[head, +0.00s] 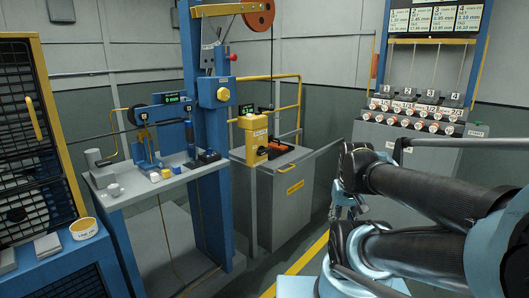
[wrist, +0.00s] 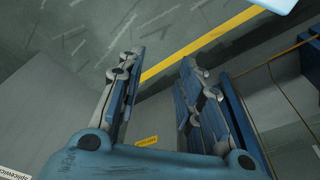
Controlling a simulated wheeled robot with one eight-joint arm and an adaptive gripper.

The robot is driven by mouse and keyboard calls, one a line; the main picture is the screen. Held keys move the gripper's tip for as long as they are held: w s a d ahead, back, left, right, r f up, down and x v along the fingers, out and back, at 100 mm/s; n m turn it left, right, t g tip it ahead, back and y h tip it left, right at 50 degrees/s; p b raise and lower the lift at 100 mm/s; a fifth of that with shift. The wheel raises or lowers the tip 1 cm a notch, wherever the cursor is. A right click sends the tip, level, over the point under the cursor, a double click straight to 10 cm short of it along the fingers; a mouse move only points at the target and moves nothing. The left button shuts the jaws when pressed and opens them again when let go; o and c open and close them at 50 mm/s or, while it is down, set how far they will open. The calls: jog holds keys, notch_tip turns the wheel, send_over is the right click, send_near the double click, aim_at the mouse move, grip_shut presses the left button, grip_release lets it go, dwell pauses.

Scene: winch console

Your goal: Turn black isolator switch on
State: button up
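My gripper (wrist: 158,85) shows in the wrist view with its two blue-and-grey fingers spread apart. Nothing is between them; grey floor and a yellow floor line lie beyond. In the head view my gripper (head: 347,203) is at the right of centre, partly hidden by my arm. I cannot pick out the black isolator switch for certain. A small dark block (head: 208,156) sits on the grey bench by the blue column; it is too small to identify. My gripper is well to the right of it and touches nothing visible.
A blue column (head: 213,130) rises from the grey bench (head: 150,188) at left. A grey cabinet (head: 285,205) with a yellow winch-like unit (head: 253,140) stands at centre. A lever console (head: 410,150) is behind my arm. Floor is clear along the yellow line (head: 300,262).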

jog(key=o, duration=0.3)
jog(key=shift+w, duration=0.15)
jog(key=o, duration=0.9)
jog(key=shift+a+r, duration=0.3)
jog(key=shift+r, duration=0.25)
jog(key=shift+o, duration=1.4)
jog(key=shift+w+a+r+n+y, duration=0.2)
jog(key=shift+w+a, duration=0.1)
jog(key=shift+w, duration=0.1)
jog(key=shift+w+a+r+n+y, duration=0.1)
jog(key=shift+w+a+n+y, duration=0.15)
jog(key=shift+w, duration=0.15)
jog(key=w+a+r+n+t+y, duration=0.1)
jog(key=w+a+r+n+y, duration=0.2)
jog(key=w, duration=0.6)
jog(key=w+a+r+n+t+y, duration=0.1)
jog(key=w+a+r+n+y, duration=0.15)
jog(key=w+a, duration=0.45)
jog(key=n+t+y, duration=0.4)
send_near(267, 150)
jog(key=x, duration=1)
jog(key=shift+s+a, duration=0.1)
jog(key=shift+s, duration=0.1)
jog(key=shift+r, duration=0.1)
jog(key=c, duration=1.1)
